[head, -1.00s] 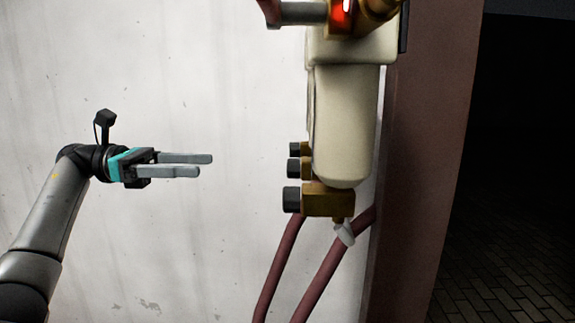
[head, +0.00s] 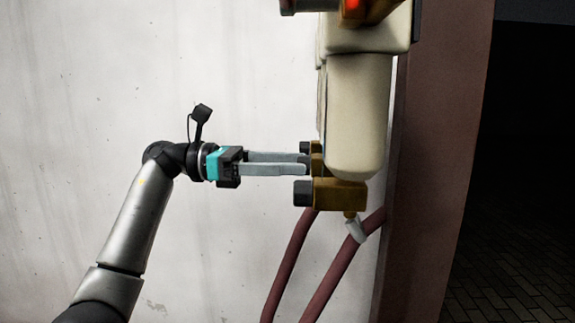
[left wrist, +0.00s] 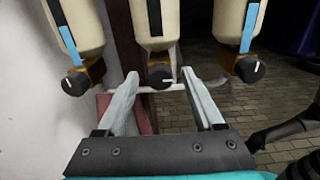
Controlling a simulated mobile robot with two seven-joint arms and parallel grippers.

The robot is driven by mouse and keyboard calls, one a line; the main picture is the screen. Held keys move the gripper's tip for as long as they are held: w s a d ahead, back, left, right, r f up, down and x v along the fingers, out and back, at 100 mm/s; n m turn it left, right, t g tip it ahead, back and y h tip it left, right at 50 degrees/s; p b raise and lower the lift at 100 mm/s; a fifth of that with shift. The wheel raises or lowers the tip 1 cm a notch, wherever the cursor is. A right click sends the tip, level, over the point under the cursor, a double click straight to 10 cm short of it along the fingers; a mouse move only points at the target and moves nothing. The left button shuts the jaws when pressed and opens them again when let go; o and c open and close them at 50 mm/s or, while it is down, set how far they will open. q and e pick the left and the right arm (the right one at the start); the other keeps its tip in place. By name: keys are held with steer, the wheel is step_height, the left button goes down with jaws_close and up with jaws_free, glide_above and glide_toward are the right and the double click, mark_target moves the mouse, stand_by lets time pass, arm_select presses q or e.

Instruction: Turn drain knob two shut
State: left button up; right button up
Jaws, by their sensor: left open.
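Three dark drain knobs on brass valves sit under cream canisters. In the left wrist view they are the left knob (left wrist: 75,83), the middle knob (left wrist: 161,76) and the right knob (left wrist: 251,69), each with a white mark. My left gripper (left wrist: 160,80) is open, its two fingers on either side of the middle knob; I cannot tell whether they touch it. In the head view my left gripper (head: 305,163) points right, its tips at the middle valve, and hides that knob. The near knob (head: 303,193) and far knob (head: 305,147) stay visible. My right gripper is not in view.
The cream canister (head: 357,115) hangs above the valves beside a maroon post (head: 437,150). Red hoses (head: 330,270) run down below. A pale wall (head: 100,80) stands behind, with free room left of the valves.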

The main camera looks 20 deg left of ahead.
arm_select(q)
steer(key=shift+c, duration=0.3)
jaws_close()
stand_by(0.3)
